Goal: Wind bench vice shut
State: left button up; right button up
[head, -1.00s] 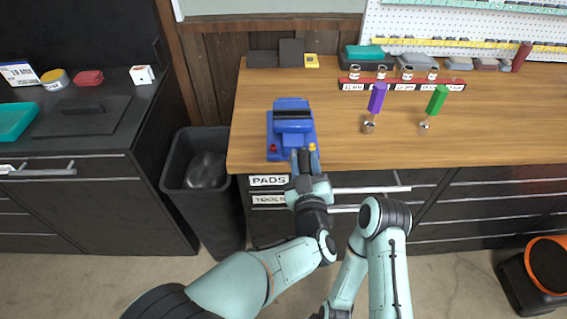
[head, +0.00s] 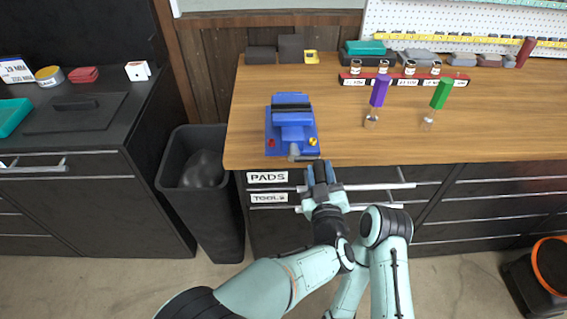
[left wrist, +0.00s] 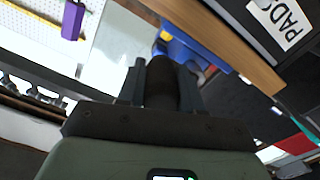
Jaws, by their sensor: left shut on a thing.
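The blue bench vice (head: 291,133) stands at the front edge of the wooden bench, with a dark band across its jaws. I cannot tell how wide the jaw gap is. A grey crank (head: 294,152) comes out of its front and reaches to the right. My left gripper (head: 318,168) is at the crank's outer end, just in front of the bench edge. In the left wrist view, its fingers are shut on the dark crank grip (left wrist: 161,85), with part of the blue vice (left wrist: 187,48) beyond. My right gripper is not in view.
Purple (head: 380,90) and green-handled (head: 441,93) tools stand on the bench right of the vice. A red rack with small jars (head: 402,79) lies behind them. Drawer handles (head: 372,187) stick out below the bench edge. A black bin (head: 201,180) stands at the left.

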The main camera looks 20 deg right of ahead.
pick_arm(q)
jog(key=shift+w+a, duration=0.3)
jog(key=shift+a, duration=0.15)
jog(key=w+a+f+b, duration=0.1)
jog(key=a+f+b, duration=0.3)
jog(key=f+b, duration=0.1)
jog(key=shift+w+b, duration=0.15)
jog(key=shift+b, duration=0.3)
jog(key=a, duration=0.1)
jog(key=a+b, duration=0.1)
jog(key=a, duration=0.1)
jog(key=shift+w, duration=0.3)
jog(key=shift+d, duration=0.1)
